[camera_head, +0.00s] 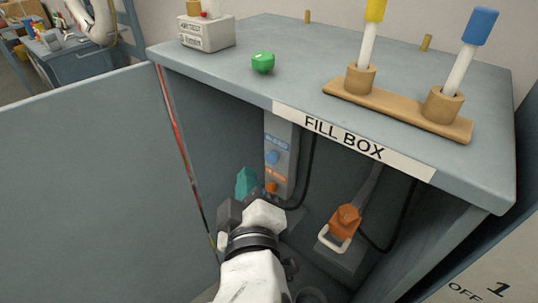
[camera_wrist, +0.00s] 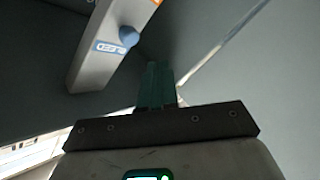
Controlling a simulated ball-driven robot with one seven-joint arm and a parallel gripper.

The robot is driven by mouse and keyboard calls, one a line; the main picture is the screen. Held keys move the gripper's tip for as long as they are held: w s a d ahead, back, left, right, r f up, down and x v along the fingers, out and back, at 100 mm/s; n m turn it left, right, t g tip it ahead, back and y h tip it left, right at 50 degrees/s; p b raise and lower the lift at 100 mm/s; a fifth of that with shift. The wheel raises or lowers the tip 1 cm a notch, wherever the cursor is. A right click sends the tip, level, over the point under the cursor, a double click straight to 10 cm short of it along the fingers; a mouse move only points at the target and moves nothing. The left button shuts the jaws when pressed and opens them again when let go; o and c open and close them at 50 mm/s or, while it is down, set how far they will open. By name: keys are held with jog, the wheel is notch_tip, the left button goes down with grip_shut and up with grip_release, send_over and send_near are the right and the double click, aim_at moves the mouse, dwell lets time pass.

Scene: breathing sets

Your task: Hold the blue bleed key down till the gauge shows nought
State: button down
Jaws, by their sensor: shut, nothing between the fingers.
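The blue bleed key (camera_head: 272,157) is a round blue knob on an upright grey panel (camera_head: 279,133) inside the fill box. In the wrist view the blue key (camera_wrist: 128,37) stands out beside a blue and white label. An orange key (camera_head: 271,187) sits lower on the same panel. My gripper (camera_head: 246,180) has teal fingers, shut and empty, left of the panel and lower than the blue key. In the wrist view the fingertips (camera_wrist: 156,72) appear apart from the key. I cannot make out a gauge in either view.
The fill box top (camera_head: 280,40) overhangs the panel. An orange fitting with a white handle (camera_head: 343,220) and black hoses are at right inside. On top are a green piece (camera_head: 263,63), a white labelled box (camera_head: 207,33) and a wooden rack (camera_head: 398,108) holding yellow-topped and blue-topped sticks.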

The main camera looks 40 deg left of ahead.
aim_at(271, 158)
jog(key=shift+w+d+p, duration=0.1)
jog(key=shift+w+p, duration=0.2)
jog(key=shift+w, duration=0.9)
dwell(1.2)
jog(key=shift+w, duration=0.35)
jog(key=shift+w+d+p, duration=0.15)
jog(key=shift+w+p, duration=0.4)
jog(key=shift+w, duration=0.15)
dwell(4.5)
